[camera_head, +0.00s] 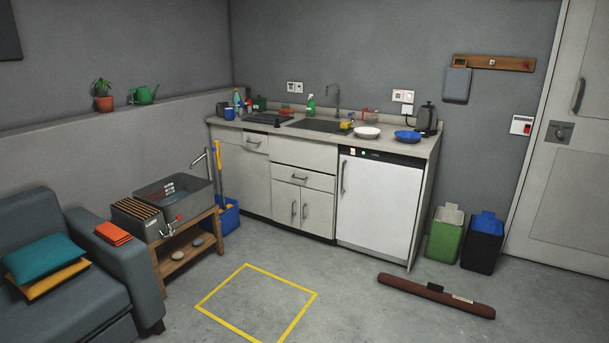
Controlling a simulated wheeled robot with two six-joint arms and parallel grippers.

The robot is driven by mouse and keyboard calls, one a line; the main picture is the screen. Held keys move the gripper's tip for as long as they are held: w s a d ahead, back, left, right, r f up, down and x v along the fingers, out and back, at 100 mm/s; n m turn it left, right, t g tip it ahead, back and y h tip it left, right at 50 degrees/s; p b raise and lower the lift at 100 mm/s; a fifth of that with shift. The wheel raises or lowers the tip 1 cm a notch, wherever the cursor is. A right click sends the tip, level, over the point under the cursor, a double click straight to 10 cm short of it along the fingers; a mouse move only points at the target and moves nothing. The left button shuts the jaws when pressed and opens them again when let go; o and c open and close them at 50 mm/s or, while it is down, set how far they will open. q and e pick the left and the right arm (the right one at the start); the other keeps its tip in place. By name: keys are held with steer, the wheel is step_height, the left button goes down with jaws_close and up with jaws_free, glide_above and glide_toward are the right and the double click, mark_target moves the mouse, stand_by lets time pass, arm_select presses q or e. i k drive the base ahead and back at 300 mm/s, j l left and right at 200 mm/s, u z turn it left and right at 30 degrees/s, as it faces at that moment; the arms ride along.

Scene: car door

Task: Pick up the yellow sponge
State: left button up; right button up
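A small yellow item (346,124), which looks like the sponge, is on the far counter (425,146) by the right edge of the sink (318,125). It is too small to make out its exact shape. It sits just left of a white bowl (367,132). A green spray bottle (311,105) stands behind the sink. Neither of my grippers is in view.
A grey sofa (85,305) fills the lower left, beside a wooden bench (172,268) with a grey basin. A brown roll (436,296) lies on the floor at right, before two bins (445,234). The floor around the yellow square (305,308) is clear.

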mark_target(345, 126)
steer(key=i+l+z, duration=0.15)
steer(key=i, duration=1.05)
steer(key=i+z, duration=0.2)
steer(key=i, duration=1.05)
steer(key=i+j+z, duration=0.15)
steer(key=i, duration=1.05)
